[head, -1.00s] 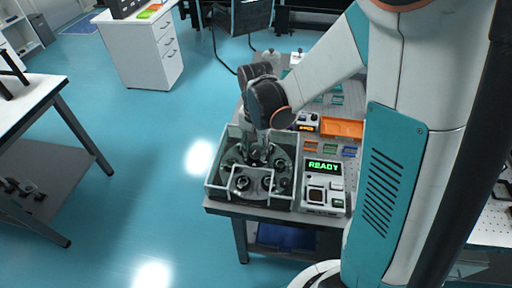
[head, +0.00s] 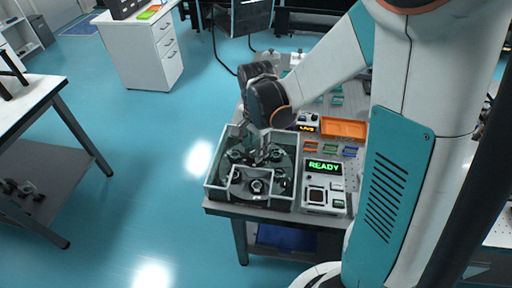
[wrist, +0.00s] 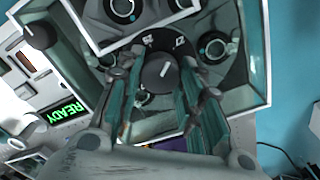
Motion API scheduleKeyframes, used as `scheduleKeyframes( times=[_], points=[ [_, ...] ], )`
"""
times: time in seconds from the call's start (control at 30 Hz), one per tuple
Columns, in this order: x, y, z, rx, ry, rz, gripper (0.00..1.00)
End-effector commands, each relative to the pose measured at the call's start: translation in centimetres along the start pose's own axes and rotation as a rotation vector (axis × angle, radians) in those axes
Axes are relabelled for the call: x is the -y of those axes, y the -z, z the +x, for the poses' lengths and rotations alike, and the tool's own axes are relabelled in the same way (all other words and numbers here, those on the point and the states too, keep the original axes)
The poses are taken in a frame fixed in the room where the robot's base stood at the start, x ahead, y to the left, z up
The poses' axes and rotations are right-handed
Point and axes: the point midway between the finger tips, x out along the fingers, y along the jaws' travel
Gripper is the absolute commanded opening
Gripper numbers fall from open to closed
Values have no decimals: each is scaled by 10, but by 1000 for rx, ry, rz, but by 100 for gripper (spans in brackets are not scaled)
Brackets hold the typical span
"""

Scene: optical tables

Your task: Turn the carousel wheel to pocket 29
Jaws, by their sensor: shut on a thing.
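The carousel wheel (head: 280,183) is a dark disc with round pockets inside a clear-walled, white-edged case (head: 249,207) at the front left of the bench. My gripper (head: 262,154) reaches down into the case from above. In the wrist view its two fingers (wrist: 160,78) are shut on a dark round knob (wrist: 157,73) with a white pointer line. Fingers and wrist hide part of the wheel.
A control box (head: 323,199) beside the case has a green READY display (head: 325,166), also in the wrist view (wrist: 66,110). An orange tray (head: 343,128) and small coloured parts lie behind it. Floor to the left is clear up to another table (head: 35,99).

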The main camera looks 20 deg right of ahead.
Motion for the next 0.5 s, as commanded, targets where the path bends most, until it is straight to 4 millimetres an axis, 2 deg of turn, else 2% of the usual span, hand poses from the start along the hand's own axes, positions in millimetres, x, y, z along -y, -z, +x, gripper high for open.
scheduleKeyframes(
  times=[0.5],
  points=[
    [0,0,0,1,0,258,0]
  ],
)
